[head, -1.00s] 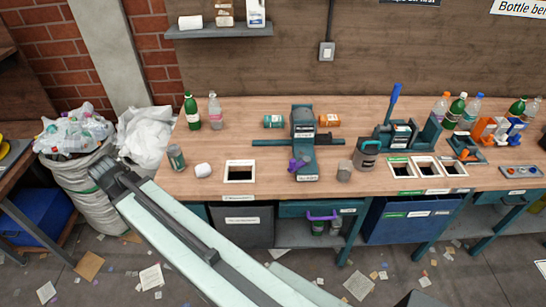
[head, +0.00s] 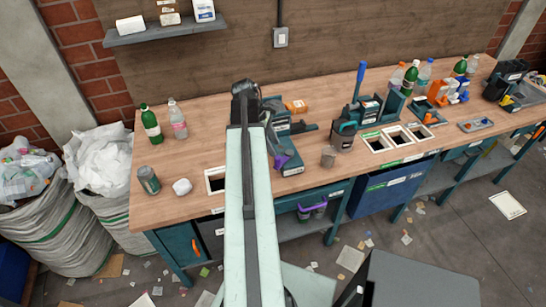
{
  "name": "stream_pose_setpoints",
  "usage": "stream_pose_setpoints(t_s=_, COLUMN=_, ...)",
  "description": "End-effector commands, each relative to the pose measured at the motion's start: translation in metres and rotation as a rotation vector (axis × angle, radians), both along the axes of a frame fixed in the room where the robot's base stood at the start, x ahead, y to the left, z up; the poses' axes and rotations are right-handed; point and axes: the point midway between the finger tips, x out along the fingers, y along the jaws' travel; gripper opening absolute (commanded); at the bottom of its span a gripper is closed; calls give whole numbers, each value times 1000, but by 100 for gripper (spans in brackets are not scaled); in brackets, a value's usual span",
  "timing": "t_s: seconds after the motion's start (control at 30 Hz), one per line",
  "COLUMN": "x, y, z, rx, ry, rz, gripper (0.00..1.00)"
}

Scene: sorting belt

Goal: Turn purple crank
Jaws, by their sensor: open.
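The purple crank (head: 281,160) is on the front of a dark teal bench machine (head: 291,166), just right of my arm in the head view. My arm crosses in front of the machine and hides its left part. My gripper (head: 246,90) is at the far end of the arm, up and left of the crank and apart from it. It is open and I see nothing held in it. Its fingers are small and dark, seen from behind.
A square bench opening (head: 207,183) is left of my arm, near a white cup (head: 182,187) and a grey can (head: 149,181). Green (head: 151,125) and clear (head: 177,120) bottles stand behind.

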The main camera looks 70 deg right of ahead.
Motion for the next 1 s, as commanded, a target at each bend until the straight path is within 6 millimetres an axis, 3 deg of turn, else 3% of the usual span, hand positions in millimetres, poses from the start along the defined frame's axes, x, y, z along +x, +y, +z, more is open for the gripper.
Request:
stream_pose_setpoints(t_s=0.27, x=5, y=3, z=-9, rx=0, ry=-1, rz=12, gripper=47)
stream_pose_setpoints(t_s=0.7, x=-16, y=1, z=-74, rx=0, ry=-1, rz=17, gripper=47)
stream_pose_setpoints(t_s=1.0, x=-17, y=0, z=-72, rx=0, ry=-1, rz=20, gripper=44)
